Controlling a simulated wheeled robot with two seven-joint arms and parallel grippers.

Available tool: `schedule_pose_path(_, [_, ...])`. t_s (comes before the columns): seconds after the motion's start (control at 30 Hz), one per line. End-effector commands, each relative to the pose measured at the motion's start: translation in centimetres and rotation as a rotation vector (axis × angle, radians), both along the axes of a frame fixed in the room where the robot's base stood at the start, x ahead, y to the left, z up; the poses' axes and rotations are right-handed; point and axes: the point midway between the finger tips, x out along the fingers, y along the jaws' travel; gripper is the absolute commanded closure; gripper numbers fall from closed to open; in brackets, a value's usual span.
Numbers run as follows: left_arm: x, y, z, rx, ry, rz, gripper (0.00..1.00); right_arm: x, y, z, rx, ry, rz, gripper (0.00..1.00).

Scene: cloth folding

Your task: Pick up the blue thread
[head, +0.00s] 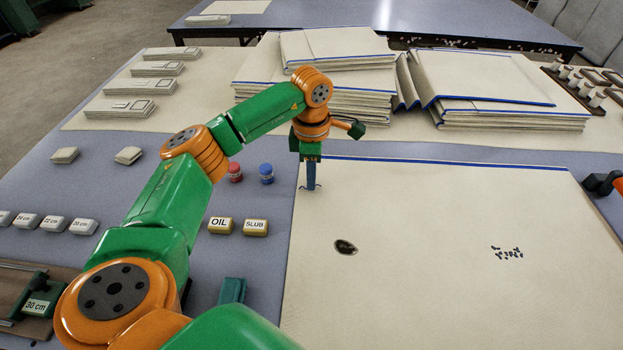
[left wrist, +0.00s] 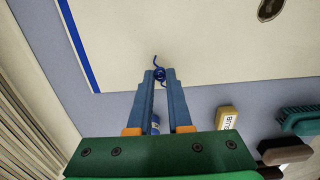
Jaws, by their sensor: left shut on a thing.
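The blue thread (left wrist: 158,62) is a small dark-blue curl over the cream cloth. In the left wrist view it is pinched between my left gripper's fingertips (left wrist: 159,76), with a loop sticking out ahead of them. In the head view my left gripper (head: 311,187) points down at the cloth's left edge, and small ends of thread (head: 318,187) show beside the tips. I cannot tell whether the thread still touches the cloth (head: 420,280). My right gripper's fingers are not in view; only a dark and orange part of that arm shows at the right edge.
The cloth has a dark stain (head: 345,247) and a cluster of dark specks (head: 507,253). Red (head: 235,172) and blue (head: 266,173) spools stand left of my gripper. OIL (head: 220,225) and SLUB (head: 255,227) blocks lie nearby. Folded cloth stacks (head: 510,115) lie behind.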

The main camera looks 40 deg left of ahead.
Motion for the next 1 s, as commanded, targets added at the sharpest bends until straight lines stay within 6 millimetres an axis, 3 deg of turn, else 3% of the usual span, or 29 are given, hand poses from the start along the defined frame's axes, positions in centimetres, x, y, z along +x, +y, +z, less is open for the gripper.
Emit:
schedule_pose_path(0.13, [0.1, -0.2, 2.8, -0.001, -0.006, -0.001, 1.0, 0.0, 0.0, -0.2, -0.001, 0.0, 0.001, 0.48])
schedule_pose_path(0.27, [-1.4, -2.9, 6.2, -0.001, -0.006, -0.008, 1.0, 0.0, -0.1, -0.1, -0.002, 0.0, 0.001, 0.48])
schedule_pose_path(0.37, [-2.6, -4.9, 9.4, 0.003, -0.006, -0.008, 1.0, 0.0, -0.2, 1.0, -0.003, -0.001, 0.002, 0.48])
schedule_pose_path(0.5, [-4.7, -8.7, 10.8, 0.003, -0.004, -0.011, 1.0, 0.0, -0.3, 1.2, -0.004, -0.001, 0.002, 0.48])
schedule_pose_path(0.63, [-6.0, -11.1, 11.8, 0.001, -0.002, -0.007, 1.0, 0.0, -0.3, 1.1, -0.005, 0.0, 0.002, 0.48])
schedule_pose_path(0.77, [-6.6, -12.1, 12.7, 0.0, 0.0, -0.003, 1.0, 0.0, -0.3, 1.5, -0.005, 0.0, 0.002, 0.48])
schedule_pose_path(1.0, [-6.7, -12.4, 15.5, 0.0, 0.0, 0.0, 1.0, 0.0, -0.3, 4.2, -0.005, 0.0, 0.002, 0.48])
